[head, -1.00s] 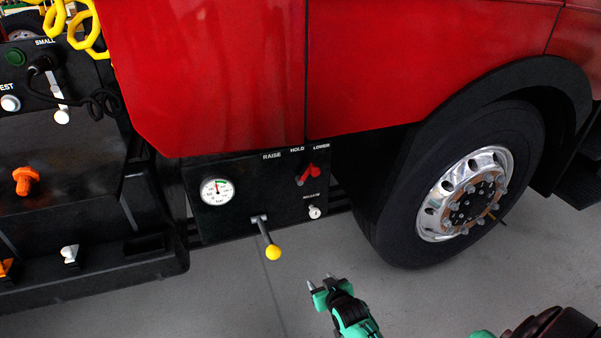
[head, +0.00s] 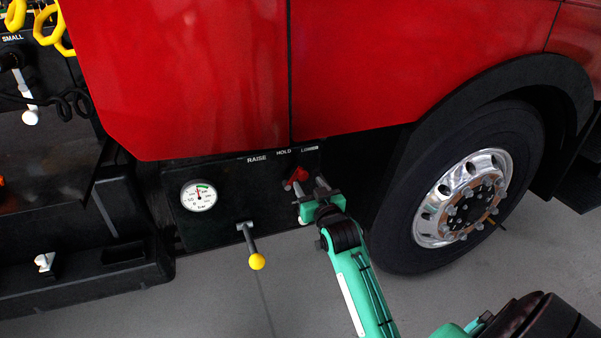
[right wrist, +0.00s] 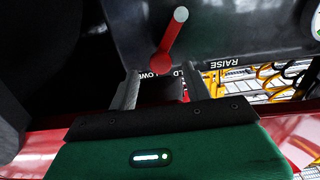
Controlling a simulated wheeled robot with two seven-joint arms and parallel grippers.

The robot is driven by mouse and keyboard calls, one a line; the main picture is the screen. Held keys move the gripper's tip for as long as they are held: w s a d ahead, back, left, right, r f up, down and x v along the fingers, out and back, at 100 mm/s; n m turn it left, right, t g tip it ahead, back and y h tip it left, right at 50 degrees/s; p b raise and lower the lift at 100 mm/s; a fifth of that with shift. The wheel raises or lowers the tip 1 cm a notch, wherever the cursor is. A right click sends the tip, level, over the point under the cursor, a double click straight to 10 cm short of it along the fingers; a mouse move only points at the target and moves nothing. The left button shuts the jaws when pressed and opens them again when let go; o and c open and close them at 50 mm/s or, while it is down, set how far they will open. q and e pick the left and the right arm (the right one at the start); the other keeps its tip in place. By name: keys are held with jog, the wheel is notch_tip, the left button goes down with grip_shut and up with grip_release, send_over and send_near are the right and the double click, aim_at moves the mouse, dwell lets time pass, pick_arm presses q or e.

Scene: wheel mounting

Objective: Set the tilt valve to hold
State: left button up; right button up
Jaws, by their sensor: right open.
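The tilt valve's red lever (head: 298,176) is on the black panel (head: 222,225) below the red cab, under the RAISE, HOLD and LOWER labels. My right gripper (head: 310,186) is open at the panel, its fingers close to the lever and partly covering it. In the right wrist view the lever (right wrist: 172,42) has a grey round end and shows just beyond the open fingers (right wrist: 162,72); its red end is near the LOWER and HOLD labels, both partly hidden. I cannot tell its exact setting or whether a finger touches it. My left gripper is not in view.
A pressure gauge (head: 198,196) and a yellow-knobbed lever (head: 256,261) are on the panel, left of my right arm. The truck wheel (head: 463,195) stands close on the right. The grey floor in front is mostly clear.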

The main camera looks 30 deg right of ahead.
aim_at(304, 178)
jog(key=x, duration=0.7)
jog(key=shift+w, duration=0.1)
jog(key=shift+c, duration=0.2)
